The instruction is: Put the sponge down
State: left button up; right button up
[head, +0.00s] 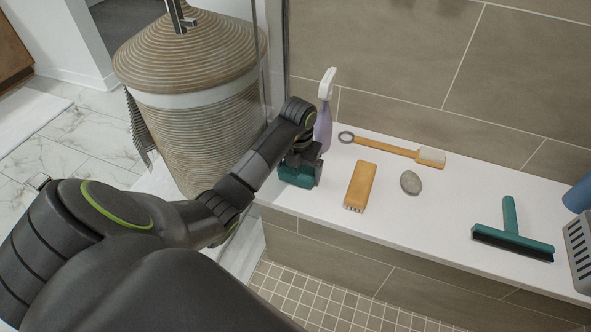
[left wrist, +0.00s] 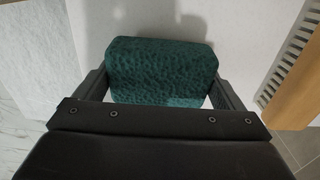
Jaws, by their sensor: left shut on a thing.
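A dark green sponge (head: 297,176) is at the left end of the white bench ledge (head: 400,218). My left gripper (head: 300,168) is shut on the sponge from above. In the left wrist view the sponge (left wrist: 161,72) sits between the two fingers of the gripper (left wrist: 160,92), with the white ledge behind it. I cannot tell whether the underside of the sponge touches the ledge. My right gripper is not in view.
A wooden brush (head: 360,186) lies just right of the sponge, with a grey stone (head: 410,182) beyond it. A spray bottle (head: 324,115) and long-handled brush (head: 395,149) are behind. A green squeegee (head: 512,235) lies farther right. A wicker basket (head: 195,90) stands left.

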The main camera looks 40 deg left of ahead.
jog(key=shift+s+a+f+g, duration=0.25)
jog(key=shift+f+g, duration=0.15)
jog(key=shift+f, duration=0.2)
pick_arm(q)
jog(key=shift+f, duration=0.1)
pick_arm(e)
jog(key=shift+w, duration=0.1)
pick_arm(q)
jog(key=shift+f, duration=0.1)
jog(key=o, duration=0.9)
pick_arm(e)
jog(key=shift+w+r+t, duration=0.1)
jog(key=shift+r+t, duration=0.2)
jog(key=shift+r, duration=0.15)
pick_arm(q)
jog(key=shift+o, duration=0.2)
